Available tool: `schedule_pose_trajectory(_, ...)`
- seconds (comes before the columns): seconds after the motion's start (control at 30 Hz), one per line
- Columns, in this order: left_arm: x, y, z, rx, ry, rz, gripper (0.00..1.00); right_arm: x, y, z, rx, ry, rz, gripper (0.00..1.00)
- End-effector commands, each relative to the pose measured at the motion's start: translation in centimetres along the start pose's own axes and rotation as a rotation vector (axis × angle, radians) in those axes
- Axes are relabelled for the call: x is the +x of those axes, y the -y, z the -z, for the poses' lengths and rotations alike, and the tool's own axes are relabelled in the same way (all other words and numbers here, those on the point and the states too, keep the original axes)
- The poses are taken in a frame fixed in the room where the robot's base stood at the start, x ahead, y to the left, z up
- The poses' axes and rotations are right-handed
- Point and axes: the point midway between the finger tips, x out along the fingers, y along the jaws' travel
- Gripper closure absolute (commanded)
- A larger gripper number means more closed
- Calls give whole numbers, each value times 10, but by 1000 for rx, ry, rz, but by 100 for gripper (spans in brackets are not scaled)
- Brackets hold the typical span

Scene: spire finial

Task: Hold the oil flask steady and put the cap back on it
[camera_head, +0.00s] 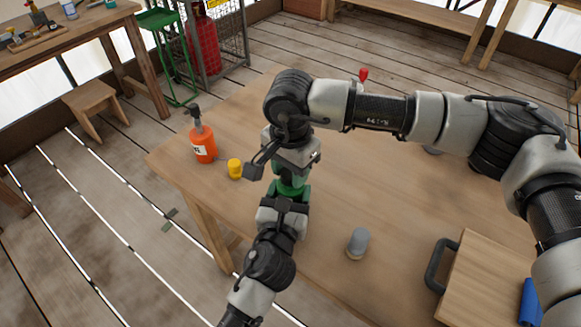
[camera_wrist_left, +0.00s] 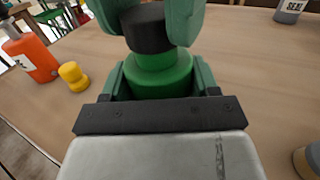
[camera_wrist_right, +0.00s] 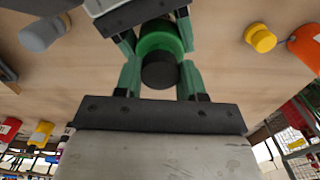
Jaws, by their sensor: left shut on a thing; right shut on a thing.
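The green oil flask (camera_head: 291,187) stands on the wooden table, mostly hidden by my grippers in the head view. My left gripper (camera_wrist_left: 162,82) is shut around the green flask body (camera_wrist_left: 160,72). The black cap (camera_wrist_left: 144,28) is right above the flask's neck, close to upright and in line with it. My right gripper (camera_wrist_right: 160,75) is shut on the cap (camera_wrist_right: 160,73) from above. The cap's lower edge looks against or very near the flask top; I cannot tell whether it is seated.
An orange pump bottle (camera_head: 204,145) and a small yellow container (camera_head: 235,168) stand to the left. A grey cylinder (camera_head: 357,243) stands in front, right of my left arm. A wooden board with a dark handle (camera_head: 489,278) and a blue item (camera_head: 530,302) lie front right.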

Motion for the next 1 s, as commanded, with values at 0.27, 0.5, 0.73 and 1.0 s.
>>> schedule_pose_trajectory(0.27, 0, 0, 0, 0, -1, 0, 82, 1, 0, 0, 0, 0, 0, 82)
schedule_pose_trajectory(0.5, 0, 0, 0, 0, -1, 0, 82, 6, 0, 0, 0, 0, 1, 82)
schedule_pose_trajectory(0.73, 0, 0, 0, 0, -1, 0, 82, 11, 0, 0, 0, 0, 1, 82)
schedule_pose_trajectory(1.0, 0, 0, 0, 0, -1, 0, 100, 12, 0, 0, 156, 1, 0, 82)
